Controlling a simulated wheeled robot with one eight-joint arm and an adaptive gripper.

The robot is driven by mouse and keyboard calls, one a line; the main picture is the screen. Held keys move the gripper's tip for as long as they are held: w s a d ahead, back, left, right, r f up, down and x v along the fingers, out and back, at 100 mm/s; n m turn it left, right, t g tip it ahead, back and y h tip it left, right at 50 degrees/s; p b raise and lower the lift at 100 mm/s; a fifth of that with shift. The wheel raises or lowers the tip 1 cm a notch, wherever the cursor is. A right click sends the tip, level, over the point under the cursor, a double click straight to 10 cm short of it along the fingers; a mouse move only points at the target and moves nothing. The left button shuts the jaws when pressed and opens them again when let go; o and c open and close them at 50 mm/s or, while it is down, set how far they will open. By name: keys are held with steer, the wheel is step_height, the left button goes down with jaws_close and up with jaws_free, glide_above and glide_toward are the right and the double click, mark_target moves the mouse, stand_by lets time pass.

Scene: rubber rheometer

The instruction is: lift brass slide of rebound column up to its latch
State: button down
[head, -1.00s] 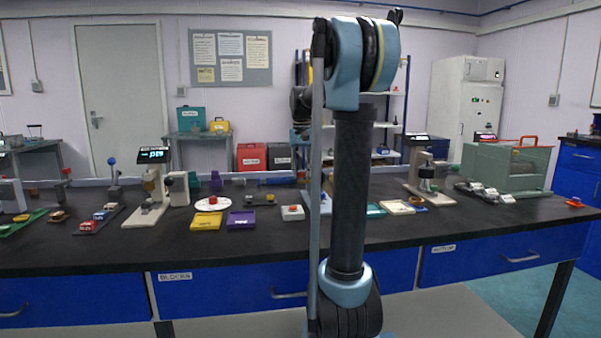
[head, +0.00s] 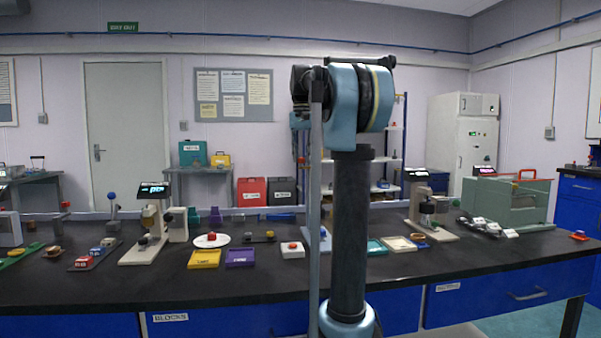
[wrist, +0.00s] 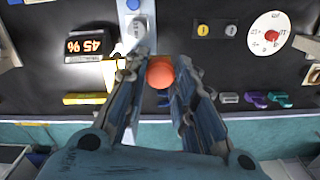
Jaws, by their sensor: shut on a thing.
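In the wrist view, an orange ball-shaped knob (wrist: 160,73) sits between the two fingers of my gripper (wrist: 160,78). The fingers are closed on it from both sides. What the knob is fixed to is hidden beneath it, and I cannot make out the brass slide or its latch. A lit display (wrist: 86,46) reading 45 % stands just left of the fingers. In the head view my own arm hides my gripper and the bench behind it.
A strip with yellow and grey buttons (wrist: 215,29) and a white dial (wrist: 271,36) lie to the right in the wrist view. In the head view, a white block with a red top (head: 292,249) and a purple tray (head: 240,258) lie left of my arm on the black bench (head: 200,285).

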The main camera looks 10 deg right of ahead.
steer(key=shift+r, duration=0.75)
steer(key=c, duration=1.3)
jaws_free()
step_height(320, 180, up, 12)
steer(key=shift+f, duration=0.1)
